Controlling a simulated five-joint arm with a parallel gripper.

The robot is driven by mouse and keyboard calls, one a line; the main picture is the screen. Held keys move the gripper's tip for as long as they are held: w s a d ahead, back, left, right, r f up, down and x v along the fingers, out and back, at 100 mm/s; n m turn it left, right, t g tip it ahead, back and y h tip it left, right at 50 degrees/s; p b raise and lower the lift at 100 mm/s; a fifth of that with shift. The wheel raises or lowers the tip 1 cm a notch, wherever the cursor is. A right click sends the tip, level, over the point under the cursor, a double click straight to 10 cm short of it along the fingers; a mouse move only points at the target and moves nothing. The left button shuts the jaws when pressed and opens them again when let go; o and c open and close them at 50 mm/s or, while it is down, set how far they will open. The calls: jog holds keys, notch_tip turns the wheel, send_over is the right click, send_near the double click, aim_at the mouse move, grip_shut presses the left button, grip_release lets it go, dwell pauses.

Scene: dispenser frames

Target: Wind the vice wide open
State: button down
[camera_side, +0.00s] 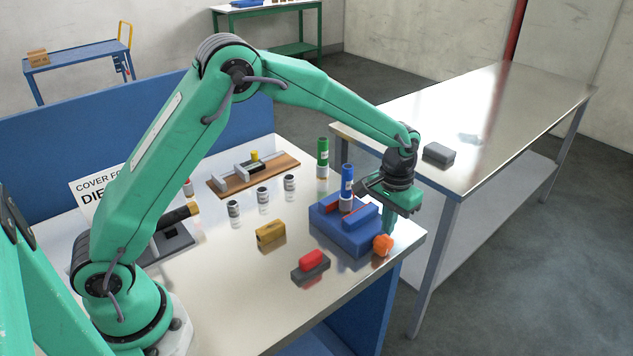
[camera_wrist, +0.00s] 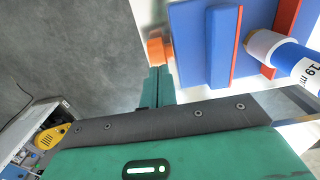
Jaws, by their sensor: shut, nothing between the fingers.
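The blue vice (camera_side: 340,232) sits near the right corner of the metal table, with red-faced jaws apart. In the wrist view its front jaw (camera_wrist: 219,50) and red far jaw face (camera_wrist: 287,20) show. The orange knob (camera_side: 383,245) is on the vice's front side, also in the wrist view (camera_wrist: 158,51). My gripper (camera_side: 389,229) is shut and empty, pointing down beside the knob. Its green fingers (camera_wrist: 157,88) end close to the knob; contact is unclear.
A red-topped grey block (camera_side: 311,264), a yellow block (camera_side: 271,234) and several small jars (camera_side: 263,199) lie to the left. A wooden-based fixture (camera_side: 254,173) is farther back. A second bench (camera_side: 480,130) stands to the right.

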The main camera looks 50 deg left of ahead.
jog(key=shift+w, duration=0.25)
jog(key=shift+r, duration=0.15)
jog(key=shift+r, duration=2.35)
jog(key=shift+s+r, duration=0.1)
